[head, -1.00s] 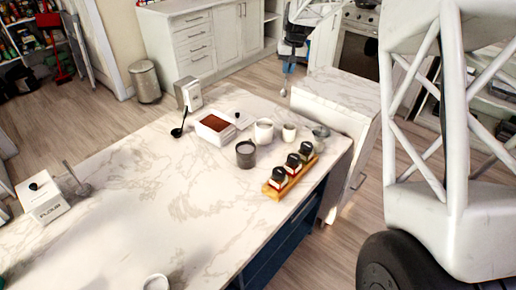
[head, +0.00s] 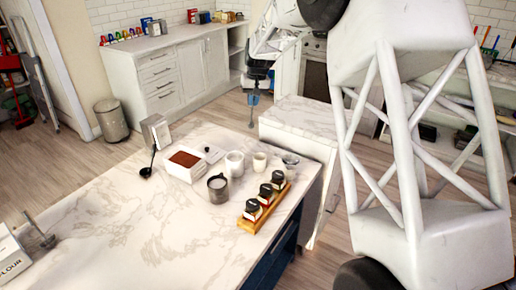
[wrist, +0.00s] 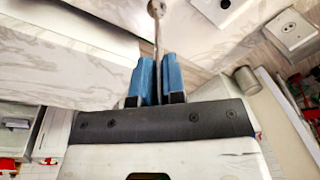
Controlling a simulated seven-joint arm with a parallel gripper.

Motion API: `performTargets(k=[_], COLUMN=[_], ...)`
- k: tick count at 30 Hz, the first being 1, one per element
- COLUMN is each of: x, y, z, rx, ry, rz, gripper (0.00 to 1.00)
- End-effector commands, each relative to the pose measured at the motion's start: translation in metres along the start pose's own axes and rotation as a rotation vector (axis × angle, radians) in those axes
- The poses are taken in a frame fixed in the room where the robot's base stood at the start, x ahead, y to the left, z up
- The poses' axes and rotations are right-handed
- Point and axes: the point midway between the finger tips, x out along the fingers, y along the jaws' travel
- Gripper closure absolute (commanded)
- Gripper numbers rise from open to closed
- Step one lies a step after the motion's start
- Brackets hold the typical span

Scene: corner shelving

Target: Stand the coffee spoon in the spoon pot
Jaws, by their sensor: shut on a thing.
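My gripper (head: 254,97) hangs beyond the far end of the marble counter in the head view, with its blue fingers pointing down. In the wrist view the fingers (wrist: 158,80) are shut on the thin handle of the coffee spoon (wrist: 157,30), whose rounded end points away from them. In the head view only a small part of the spoon (head: 251,121) shows below the fingers. Several cups stand together on the counter: a dark grey one (head: 217,188), a white one (head: 234,163) and a smaller pale one (head: 259,161). I cannot tell which is the spoon pot.
Near the cups are a white box of brown powder (head: 179,172), a black ladle (head: 146,172), a glass bowl (head: 290,160) and a wooden rack of jars (head: 264,207). A lower white-topped cabinet (head: 300,115) stands beyond. The counter's middle is clear.

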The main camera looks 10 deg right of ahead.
Motion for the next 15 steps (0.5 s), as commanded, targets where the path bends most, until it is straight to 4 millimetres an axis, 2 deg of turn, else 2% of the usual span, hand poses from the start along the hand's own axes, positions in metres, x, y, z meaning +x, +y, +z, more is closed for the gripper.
performTargets(k=[8, 15], x=[0.001, 0.003], y=[0.002, 0.004], z=[0.007, 0.020], rx=[-0.086, -0.273], ry=[0.005, 0.017], rz=[-0.007, -0.020], gripper=[1.00, 1.00])
